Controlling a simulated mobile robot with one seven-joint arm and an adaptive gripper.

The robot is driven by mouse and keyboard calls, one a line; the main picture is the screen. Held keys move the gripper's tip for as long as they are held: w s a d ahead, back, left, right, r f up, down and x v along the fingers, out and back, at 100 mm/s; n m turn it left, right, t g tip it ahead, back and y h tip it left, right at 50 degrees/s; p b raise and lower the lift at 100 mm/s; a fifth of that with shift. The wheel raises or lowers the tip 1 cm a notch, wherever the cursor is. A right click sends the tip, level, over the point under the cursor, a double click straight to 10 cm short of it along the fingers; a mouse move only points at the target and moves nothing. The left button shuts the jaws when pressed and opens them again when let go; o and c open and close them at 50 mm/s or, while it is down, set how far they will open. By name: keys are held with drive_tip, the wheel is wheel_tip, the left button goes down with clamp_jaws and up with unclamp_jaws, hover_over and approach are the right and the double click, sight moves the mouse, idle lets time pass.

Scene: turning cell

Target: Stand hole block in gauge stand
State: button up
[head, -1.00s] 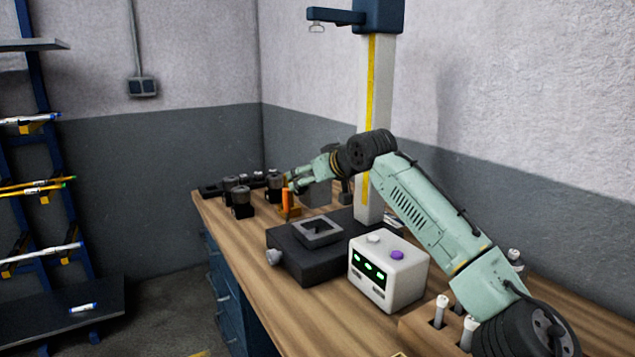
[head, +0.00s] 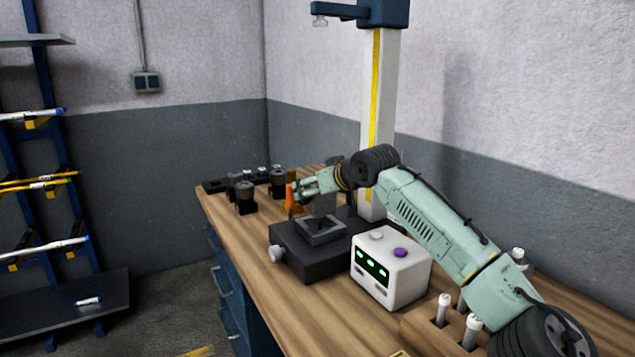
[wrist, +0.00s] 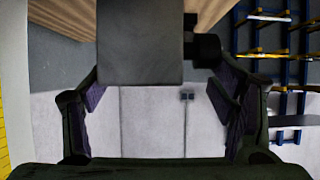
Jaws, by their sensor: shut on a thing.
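The hole block, a plain grey block (head: 324,204), hangs from my gripper (head: 303,187). In the wrist view its flat grey face (wrist: 140,42) fills the upper middle between my two fingers (wrist: 155,85). My gripper is shut on it. No hole shows in the faces I see. The gauge stand is a dark base with a raised square grey frame (head: 322,233) on top, in front of the tall column. The block's lower edge overlaps the frame's far side in the head view. I cannot tell whether they touch.
A white box with green displays and a purple button (head: 390,270) stands right of the stand. An orange upright piece (head: 291,191) and several dark tool holders (head: 246,197) stand beyond. The column (head: 382,130) rises behind the stand. The front left bench edge is clear.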

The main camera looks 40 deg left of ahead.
sight(321, 198)
drive_tip(key=shift+f, duration=0.95)
drive_tip(key=shift+s+d, duration=0.1)
drive_tip(key=shift+d, duration=0.05)
idle(0.5)
drive_tip(key=shift+f, duration=0.65)
